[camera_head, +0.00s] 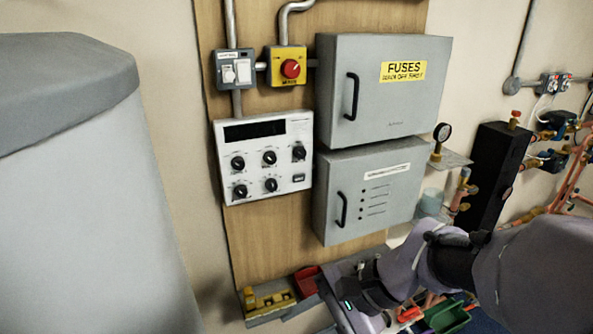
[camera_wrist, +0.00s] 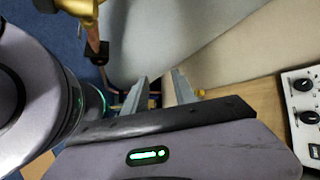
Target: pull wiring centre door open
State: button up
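The lower grey wall box (camera_head: 375,185) has a closed door with a black vertical handle (camera_head: 341,209) at its left. Its white label strip is too small to read, and lines with small dots are below it. I take it for the wiring centre. It is not seen in the wrist view. My gripper (camera_wrist: 158,90) shows two separated fingers with nothing held between them. In the head view my arm comes in from the right, and its wrist end is below the lower box, apart from the handle. The fingertips are not clear there.
A grey FUSES box (camera_head: 383,90) with its own handle is directly above. Bins (camera_head: 270,298) are below. A gauge (camera_head: 441,133) and copper pipes are at the right.

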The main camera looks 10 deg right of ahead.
jog(key=w+d+r+m+t+y+p, duration=0.1)
jog(key=w+d+m+t+y+p, duration=0.15)
jog(key=w+d+m, duration=0.35)
jog(key=m+t+h+p, duration=0.3)
jog(key=m+t+h, duration=0.1)
jog(key=m+t, duration=0.85)
send_near(345, 214)
jog(key=shift+m+g, duration=0.45)
jog(key=shift+g, duration=0.05)
jog(key=x, duration=0.6)
jog(key=b+x, duration=0.1)
jog(key=x, duration=0.2)
jog(key=shift+d+r, duration=0.2)
jog(key=shift+r, duration=0.2)
grip_shut()
